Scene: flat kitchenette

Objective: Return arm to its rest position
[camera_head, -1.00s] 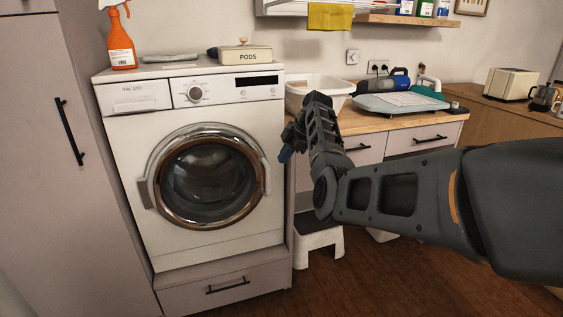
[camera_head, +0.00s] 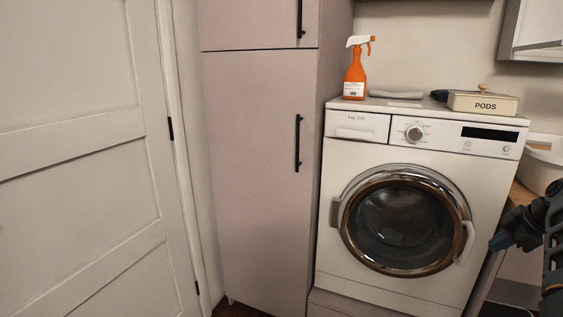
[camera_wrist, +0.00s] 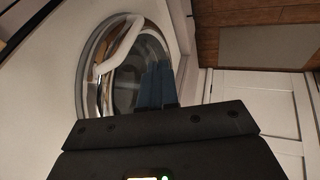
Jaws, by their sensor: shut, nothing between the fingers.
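My gripper (camera_head: 502,241) is at the right edge of the head view, in front of the right side of the washing machine (camera_head: 345,270). Only the gripper and a little of my arm show there. In the wrist view my gripper (camera_wrist: 157,70) has its blue fingers together, with nothing between them. Behind the fingers is the washing machine's round door (camera_wrist: 98,95), which looks closed. I see no contact between the fingers and the machine.
An orange spray bottle (camera_head: 355,75) and a PODS box (camera_head: 483,103) stand on the machine. A tall cabinet (camera_head: 260,170) is left of it, then a white door (camera_head: 80,170). A white basin (camera_head: 543,170) sits on the counter at right.

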